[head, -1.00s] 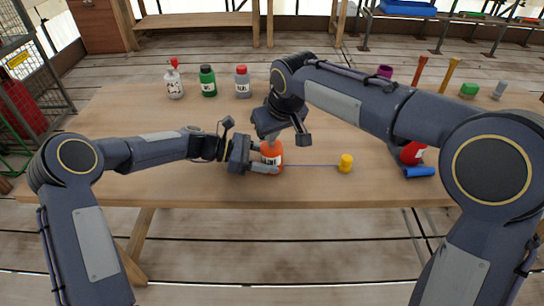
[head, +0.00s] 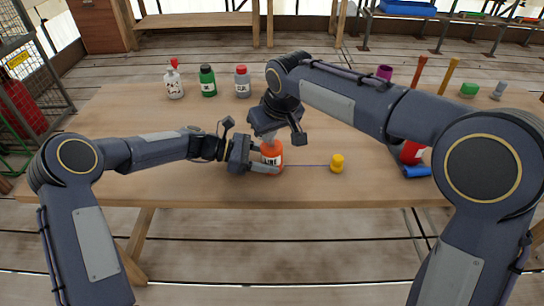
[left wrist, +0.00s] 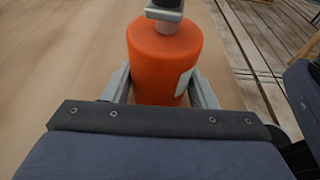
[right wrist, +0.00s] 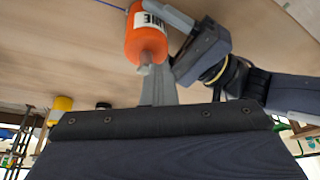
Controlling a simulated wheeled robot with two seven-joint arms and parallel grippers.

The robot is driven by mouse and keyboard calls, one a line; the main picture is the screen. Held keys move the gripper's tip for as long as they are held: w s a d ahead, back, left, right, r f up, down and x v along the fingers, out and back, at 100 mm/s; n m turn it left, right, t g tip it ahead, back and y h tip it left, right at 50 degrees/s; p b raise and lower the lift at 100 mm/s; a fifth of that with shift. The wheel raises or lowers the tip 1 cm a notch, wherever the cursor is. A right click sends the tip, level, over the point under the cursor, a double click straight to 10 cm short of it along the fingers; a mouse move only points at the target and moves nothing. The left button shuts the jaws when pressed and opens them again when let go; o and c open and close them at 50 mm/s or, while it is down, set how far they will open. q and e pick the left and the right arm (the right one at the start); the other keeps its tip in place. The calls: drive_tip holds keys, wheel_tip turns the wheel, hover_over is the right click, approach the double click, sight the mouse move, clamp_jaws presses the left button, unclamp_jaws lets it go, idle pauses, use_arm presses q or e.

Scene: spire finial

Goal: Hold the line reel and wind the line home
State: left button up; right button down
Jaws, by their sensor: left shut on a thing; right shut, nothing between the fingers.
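The orange line reel (head: 272,157), labelled LINE, stands upright near the table's front edge. My left gripper (head: 266,160) is shut around its body; both fingers flank the reel (left wrist: 165,65) in the left wrist view. My right gripper (head: 268,138) is shut and empty, pointing down at the reel's top. In the right wrist view its fingertips (right wrist: 152,72) meet a small grey piece on the reel (right wrist: 146,42); exact contact is hard to tell. A thin line (head: 305,166) runs right from the reel to a yellow weight (head: 337,163) on the table.
White (head: 174,82), green (head: 208,80) and grey (head: 242,81) bottles stand at the back left. A red bottle (head: 411,152) and a blue piece (head: 416,171) are at the right, partly behind my right arm. The table (head: 190,185) is clear around the weight.

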drive_tip(key=shift+w+a, duration=0.15)
drive_tip(key=shift+a, duration=0.35)
drive_tip(key=shift+w+a, duration=0.1)
drive_tip(key=shift+a, duration=0.15)
idle(0.6)
drive_tip(key=shift+a+r, duration=0.1)
wheel_tip(320, 180, up, 7)
idle(0.7)
idle(0.4)
